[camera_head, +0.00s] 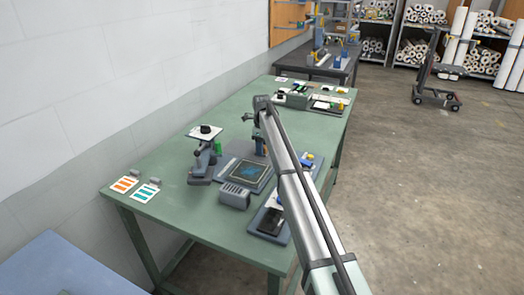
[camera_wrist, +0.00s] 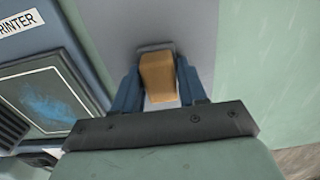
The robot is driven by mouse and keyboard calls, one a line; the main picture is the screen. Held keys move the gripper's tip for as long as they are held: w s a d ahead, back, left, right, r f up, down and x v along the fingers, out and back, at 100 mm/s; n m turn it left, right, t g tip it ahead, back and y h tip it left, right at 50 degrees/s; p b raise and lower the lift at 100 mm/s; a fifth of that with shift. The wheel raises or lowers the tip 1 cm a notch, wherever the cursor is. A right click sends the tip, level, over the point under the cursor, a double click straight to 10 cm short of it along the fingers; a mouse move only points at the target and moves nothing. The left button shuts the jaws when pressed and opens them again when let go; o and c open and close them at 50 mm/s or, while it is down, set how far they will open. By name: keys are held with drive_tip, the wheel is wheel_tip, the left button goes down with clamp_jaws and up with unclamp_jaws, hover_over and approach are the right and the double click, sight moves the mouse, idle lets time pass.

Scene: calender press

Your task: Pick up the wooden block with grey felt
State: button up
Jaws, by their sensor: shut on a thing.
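The wooden block (camera_wrist: 158,78) is a tan-orange piece with a grey strip (camera_wrist: 155,47), likely its felt, along its far edge in the wrist view. My gripper (camera_wrist: 157,72) has its two blue fingers on either side of the block and is shut on it. The block lies over a grey surface (camera_wrist: 187,22); whether it touches that surface I cannot tell.
A framed plate with a dark blue-marked panel (camera_wrist: 50,98) lies left of my gripper; its label ends in "PRINTER". On the green table (camera_head: 165,203) stand a small stand with a round black top (camera_head: 205,131), a grey slotted block (camera_head: 234,196) and colour cards (camera_head: 124,184).

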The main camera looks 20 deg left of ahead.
drive_tip(key=shift+r, duration=0.1)
wheel_tip(320, 180, up, 10)
drive_tip(key=shift+f, duration=0.1)
drive_tip(key=o, duration=0.5)
drive_tip(key=c, duration=0.4)
drive_tip(key=shift+s, duration=0.1)
